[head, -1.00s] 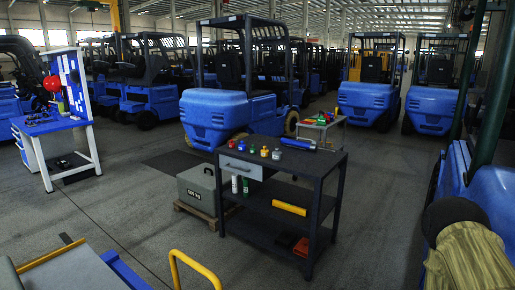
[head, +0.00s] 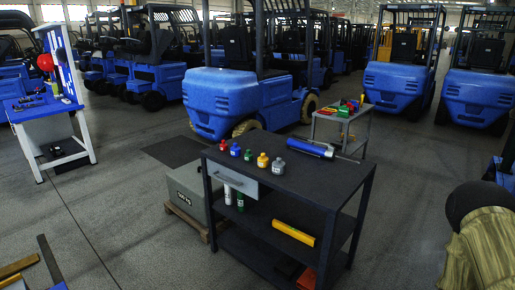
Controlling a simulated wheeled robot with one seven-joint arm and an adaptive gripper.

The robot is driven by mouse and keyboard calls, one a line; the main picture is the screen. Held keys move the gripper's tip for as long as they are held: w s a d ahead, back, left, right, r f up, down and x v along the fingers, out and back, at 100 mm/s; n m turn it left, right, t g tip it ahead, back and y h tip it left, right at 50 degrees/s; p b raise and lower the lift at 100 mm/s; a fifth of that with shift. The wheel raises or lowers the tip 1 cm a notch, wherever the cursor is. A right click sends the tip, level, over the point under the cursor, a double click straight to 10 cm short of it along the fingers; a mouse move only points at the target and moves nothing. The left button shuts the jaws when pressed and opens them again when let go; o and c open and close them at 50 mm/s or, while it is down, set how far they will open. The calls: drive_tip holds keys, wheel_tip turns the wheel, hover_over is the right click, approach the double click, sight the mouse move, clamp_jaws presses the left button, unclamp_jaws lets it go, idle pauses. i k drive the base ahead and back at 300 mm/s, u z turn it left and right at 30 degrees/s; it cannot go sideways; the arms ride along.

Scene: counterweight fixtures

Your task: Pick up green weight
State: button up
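The green weight (head: 248,156) is a small dark green piece on the top of a black cart (head: 310,182). It stands in a row, with a red weight (head: 223,145) and a blue weight (head: 235,150) to its left and a yellow weight (head: 262,161) and a grey weight (head: 278,168) to its right. All stand upright near the cart's left edge. My gripper is not in view.
A blue cylindrical tool (head: 310,148) lies at the back of the cart top. The right part of the top is bare. A grey block (head: 186,188) on a pallet stands left of the cart. Forklifts (head: 235,100) stand behind. Open floor lies at left and right.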

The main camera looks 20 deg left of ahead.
sight(249, 156)
drive_tip(key=i, duration=1.1)
drive_tip(key=u, duration=1.45)
drive_tip(key=i, duration=1.6)
drive_tip(key=z, duration=0.4)
